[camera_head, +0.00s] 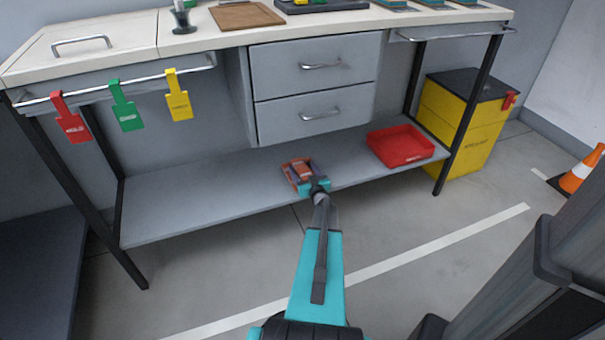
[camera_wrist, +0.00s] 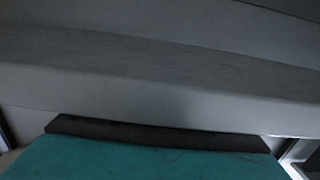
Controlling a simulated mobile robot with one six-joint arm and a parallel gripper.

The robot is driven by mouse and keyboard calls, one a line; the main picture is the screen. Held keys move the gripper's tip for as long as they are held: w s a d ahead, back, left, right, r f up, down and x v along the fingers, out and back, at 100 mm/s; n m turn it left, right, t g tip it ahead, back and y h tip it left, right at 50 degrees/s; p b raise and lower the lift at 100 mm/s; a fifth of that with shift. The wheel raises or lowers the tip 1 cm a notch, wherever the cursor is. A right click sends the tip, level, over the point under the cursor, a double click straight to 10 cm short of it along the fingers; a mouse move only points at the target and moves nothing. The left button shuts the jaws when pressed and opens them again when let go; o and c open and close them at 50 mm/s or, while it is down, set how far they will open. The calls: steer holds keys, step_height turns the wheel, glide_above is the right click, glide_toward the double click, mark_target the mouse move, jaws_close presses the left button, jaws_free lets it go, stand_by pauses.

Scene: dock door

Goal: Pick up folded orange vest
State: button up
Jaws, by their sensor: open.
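The folded orange vest (camera_head: 296,169) appears as a small orange bundle with a greyish band, lying on the lower grey shelf (camera_head: 215,192) of the bench. My gripper (camera_head: 313,185) is at the shelf's front edge, just in front of the vest and overlapping its near side in the head view. It is open; I cannot tell whether its fingers touch the vest or stand around it. The wrist view shows a teal part of my gripper and a dark bar below grey surfaces; the vest does not show there.
A red tray (camera_head: 400,146) sits to the right on the shelf. Drawers (camera_head: 315,85) hang above the vest. Red, green and yellow tags (camera_head: 123,107) hang from a rail at left. A yellow bin (camera_head: 463,125) and orange cone (camera_head: 582,172) stand at right. The shelf's left side is clear.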

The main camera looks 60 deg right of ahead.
mark_target(302, 169)
steer(key=c, duration=1.3)
steer(key=shift+o, duration=0.2)
steer(key=shift+r, duration=0.1)
steer(key=shift+r, duration=0.45)
step_height(302, 169, up, 3)
steer(key=shift+a+r+p, duration=0.1)
steer(key=shift+r+p, duration=0.05)
steer(key=shift+p, duration=0.85)
steer(key=s+d+f+p+v, duration=0.1)
steer(key=d+p+v, duration=0.1)
steer(key=v, duration=1.3)
steer(key=shift+s+r+p, duration=0.3)
steer(key=shift+s+r, duration=0.1)
steer(key=shift+s, duration=0.25)
